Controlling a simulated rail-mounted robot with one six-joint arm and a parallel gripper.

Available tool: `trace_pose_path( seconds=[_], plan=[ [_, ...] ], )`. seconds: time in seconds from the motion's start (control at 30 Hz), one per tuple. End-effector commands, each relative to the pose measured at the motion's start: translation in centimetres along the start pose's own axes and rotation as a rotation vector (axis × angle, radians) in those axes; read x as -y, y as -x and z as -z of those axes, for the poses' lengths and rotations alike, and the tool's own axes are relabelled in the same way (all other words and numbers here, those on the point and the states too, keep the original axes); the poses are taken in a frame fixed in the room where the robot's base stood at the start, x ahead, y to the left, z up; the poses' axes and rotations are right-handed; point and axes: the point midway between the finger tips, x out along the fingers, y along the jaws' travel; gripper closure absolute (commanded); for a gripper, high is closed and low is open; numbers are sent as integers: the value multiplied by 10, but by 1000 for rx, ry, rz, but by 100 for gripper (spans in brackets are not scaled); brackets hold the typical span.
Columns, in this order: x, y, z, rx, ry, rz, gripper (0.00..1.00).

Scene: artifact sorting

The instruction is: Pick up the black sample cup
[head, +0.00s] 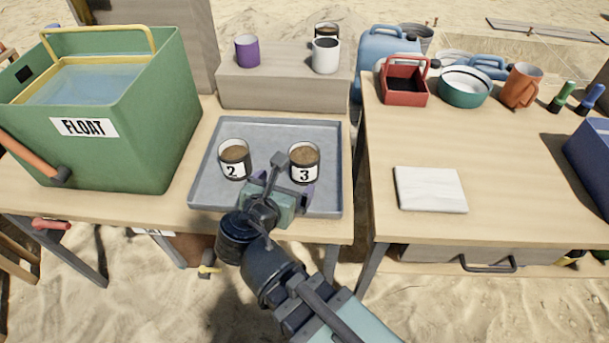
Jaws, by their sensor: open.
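A dark cup (327,29) that looks black stands at the back of the raised wooden block, partly hidden behind a white cup (326,56). A purple cup (247,51) stands on the same block to the left. My gripper (281,188) is open over the front of the grey tray (208,185), well in front of the block and apart from the dark cup. Two jars of brown soil stand upright in the tray, labelled 2 (234,160) and 3 (304,164). My gripper overlaps jar 3's lower edge in the picture; I cannot tell whether they touch.
A green FLOAT tub (150,120) of water stands left of the tray. The wooden block (280,90) lies behind the tray. The right table holds a white folded cloth (430,189), a red caddy (404,85), a teal pot (463,88) and an orange mug (521,86).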

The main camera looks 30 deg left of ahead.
Motion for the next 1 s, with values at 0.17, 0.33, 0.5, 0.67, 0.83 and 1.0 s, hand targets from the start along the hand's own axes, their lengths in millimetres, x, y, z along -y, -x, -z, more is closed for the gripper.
trace_pose_path(
  seconds=[0.17,0.33,0.5,0.67,0.83,1.0],
  plan=[
    [0,-38,3,-1,-3,4,0],
    [1,-51,0,-1,-3,2,0],
    [2,-63,1,-2,-5,5,0],
    [3,-95,2,-2,-5,5,0],
    [4,-102,-1,-2,-4,3,0],
    [4,-102,-1,-2,-4,3,11]
  ],
)
